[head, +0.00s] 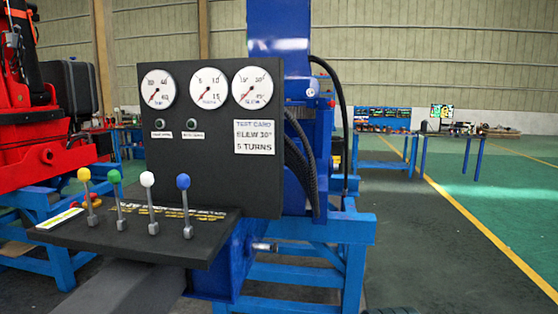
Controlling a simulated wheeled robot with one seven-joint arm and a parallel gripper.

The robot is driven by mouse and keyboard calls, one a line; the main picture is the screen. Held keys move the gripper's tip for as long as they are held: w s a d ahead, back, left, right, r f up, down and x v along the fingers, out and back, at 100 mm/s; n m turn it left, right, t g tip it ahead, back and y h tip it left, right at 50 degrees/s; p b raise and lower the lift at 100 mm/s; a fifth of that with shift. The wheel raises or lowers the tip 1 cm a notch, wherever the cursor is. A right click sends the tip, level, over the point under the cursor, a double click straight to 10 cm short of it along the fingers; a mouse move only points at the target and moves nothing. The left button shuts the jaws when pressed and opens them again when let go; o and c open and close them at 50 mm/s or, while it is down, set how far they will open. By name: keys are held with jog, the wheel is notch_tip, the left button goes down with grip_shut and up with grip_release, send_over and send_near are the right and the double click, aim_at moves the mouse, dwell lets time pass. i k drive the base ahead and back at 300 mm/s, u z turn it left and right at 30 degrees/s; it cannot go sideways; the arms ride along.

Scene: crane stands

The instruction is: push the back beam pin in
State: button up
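A short silver pin-like rod (265,246) sticks out to the right from the blue steel body (236,262), below the control panel. I cannot tell whether it is the back beam pin or how deep it sits. No pin labelled as the back one shows. My gripper is not in view.
The black gauge panel (214,112) and a lever shelf (120,240) with yellow, green, white and blue knobs stand in front. A blue stand (356,250) carries the crane. A red machine (45,130) is at left. Floor at right (430,260) is clear, with benches far behind.

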aim_at(273, 247)
jog(key=z, duration=0.05)
jog(key=k, duration=0.5)
jog(key=z, duration=0.8)
jog(key=i, duration=0.85)
jog(key=u, duration=0.4)
jog(key=i, duration=0.65)
jog(key=u, duration=0.7)
